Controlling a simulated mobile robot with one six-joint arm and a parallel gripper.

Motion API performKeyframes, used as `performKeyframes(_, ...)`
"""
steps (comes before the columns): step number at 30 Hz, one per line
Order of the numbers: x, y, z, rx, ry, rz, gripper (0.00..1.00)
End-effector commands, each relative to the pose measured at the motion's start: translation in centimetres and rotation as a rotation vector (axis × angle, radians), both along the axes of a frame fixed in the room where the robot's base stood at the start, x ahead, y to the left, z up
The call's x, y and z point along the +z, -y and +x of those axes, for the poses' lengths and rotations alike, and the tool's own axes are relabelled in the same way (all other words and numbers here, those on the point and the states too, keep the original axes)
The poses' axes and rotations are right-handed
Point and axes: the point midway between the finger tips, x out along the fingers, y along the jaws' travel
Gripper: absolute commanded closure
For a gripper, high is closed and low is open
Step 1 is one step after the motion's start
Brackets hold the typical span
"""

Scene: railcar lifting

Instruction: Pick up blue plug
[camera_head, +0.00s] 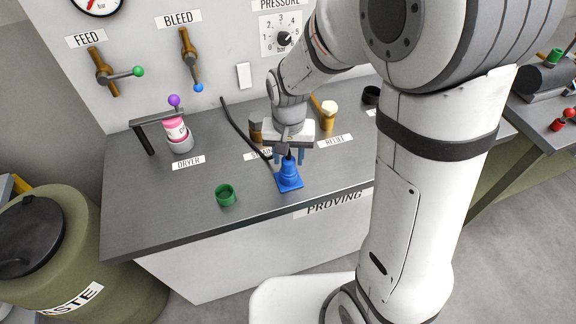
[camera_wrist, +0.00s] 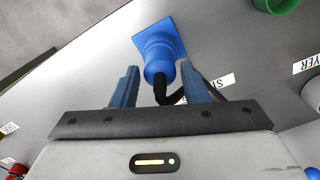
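The blue plug (camera_head: 289,178) stands upright on the grey bench (camera_head: 240,231), near its front edge. It has a flat square base and a stepped round body, and a black hose runs to its top. In the wrist view the plug (camera_wrist: 158,50) lies just beyond the fingertips, with the black hose end between the fingers. My gripper (camera_head: 290,158) is above the plug, pointing down. Its two blue fingers are apart on either side of the hose end; the gripper (camera_wrist: 160,74) is open and not closed on anything.
A green cup (camera_head: 226,195) stands left of the plug. A pink-topped dryer canister (camera_head: 177,134) sits under a dark bracket at back left. A brown valve with a pale top (camera_head: 328,116) stands behind right. The bench front left is clear.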

Motion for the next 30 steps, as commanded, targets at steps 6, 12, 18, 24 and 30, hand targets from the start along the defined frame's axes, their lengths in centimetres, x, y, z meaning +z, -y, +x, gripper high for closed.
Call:
performKeyframes(6,0.0,0.0,0.0,0.001,0.0,0.0,0.77)
performKeyframes(12,0.0,0.0,0.0,0.001,0.0,0.0,0.94)
performKeyframes(18,0.1,-0.1,0.0,0.001,0.001,0.0,0.94)
performKeyframes(24,1.9,-0.2,0.1,0.002,0.005,0.001,0.94)
performKeyframes(30,6.0,-0.2,0.1,0.002,0.006,0.002,0.94)
